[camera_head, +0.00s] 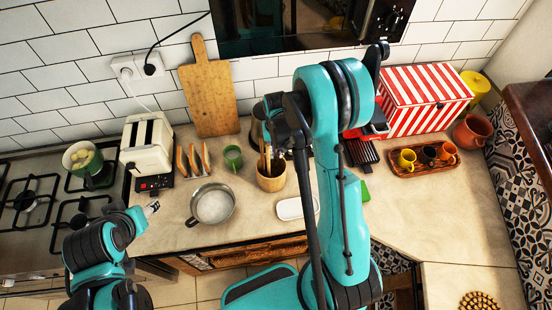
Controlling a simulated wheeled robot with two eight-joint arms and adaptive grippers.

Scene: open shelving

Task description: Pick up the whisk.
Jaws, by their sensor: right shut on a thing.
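A wooden utensil pot (271,179) stands on the counter in the middle of the head view, with several handles (265,155) sticking up from it. I cannot single out the whisk among them. My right gripper (276,133) is just above the pot, pointing down. It is shut on a utensil, but its fingers and the held part are mostly hidden by my own arm, so I cannot tell which utensil it is. My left gripper (152,207) is low at the left, over the counter's front, apart from the pot; its opening is too small to make out.
A metal pan (212,204), a green mug (233,157) and a white dish (297,208) surround the pot. A toaster (147,144) and a toast rack (192,161) stand left. A red-striped box (425,100) and a cup tray (422,169) stand right.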

